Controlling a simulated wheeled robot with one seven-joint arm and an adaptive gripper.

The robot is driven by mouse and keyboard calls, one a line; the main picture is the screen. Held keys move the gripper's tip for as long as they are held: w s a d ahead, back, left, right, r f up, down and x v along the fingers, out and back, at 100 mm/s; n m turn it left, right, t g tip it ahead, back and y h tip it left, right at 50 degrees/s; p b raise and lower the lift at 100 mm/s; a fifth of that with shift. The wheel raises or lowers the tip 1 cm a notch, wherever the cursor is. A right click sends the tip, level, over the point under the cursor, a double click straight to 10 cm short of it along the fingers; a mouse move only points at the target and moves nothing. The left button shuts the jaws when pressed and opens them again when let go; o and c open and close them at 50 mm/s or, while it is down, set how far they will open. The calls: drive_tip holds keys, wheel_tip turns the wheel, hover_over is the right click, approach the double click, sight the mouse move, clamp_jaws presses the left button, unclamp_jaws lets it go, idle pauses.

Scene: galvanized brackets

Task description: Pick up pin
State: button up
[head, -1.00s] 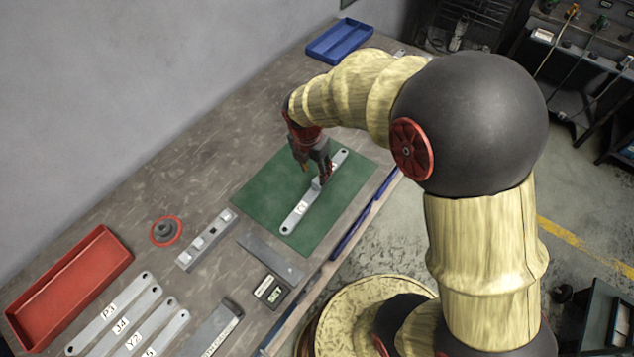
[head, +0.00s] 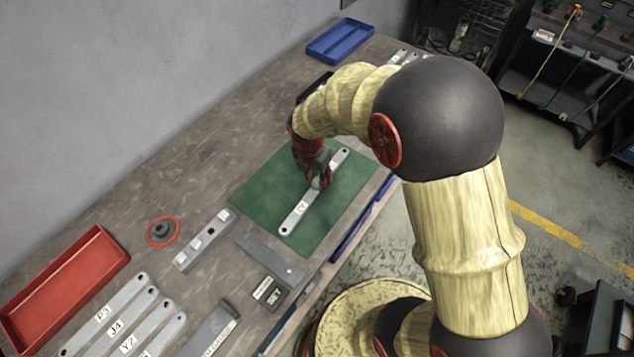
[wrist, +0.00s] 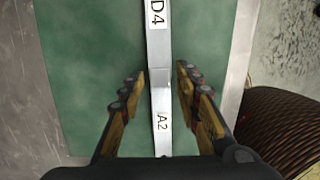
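A long galvanized bracket (head: 297,217) with a hole at each end lies diagonally on the green mat (head: 262,190). In the wrist view the bracket strip (wrist: 159,45) runs down the middle, with labels reading D4 and A2. My gripper (head: 318,184) is low over the middle of the bracket. In the wrist view my gripper (wrist: 160,76) is open, one finger on each side of the strip, with green mat showing in the gaps. A small light raised piece shows at the fingertips in the head view; I cannot tell whether it is the pin. No pin is clearly visible.
A red tray (head: 62,290), several labelled brackets (head: 128,318), a block with square studs (head: 205,240) and a red-rimmed round part (head: 163,231) lie at the left. A blue tray (head: 340,40) stands at the back. The bench's front edge is close to the mat.

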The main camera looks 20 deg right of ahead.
sight(317, 179)
clamp_jaws()
idle(0.5)
drive_tip(key=shift+r, duration=0.4)
wheel_tip(317, 179, up, 2)
drive_tip(key=shift+r+p, duration=0.1)
drive_tip(key=shift+p, duration=0.3)
drive_tip(key=s+a+r+p, duration=0.3)
drive_tip(key=s+a+r, duration=0.3)
drive_tip(key=s+r, duration=0.4)
drive_tip(key=s, duration=0.2)
drive_tip(key=shift+s, duration=0.3)
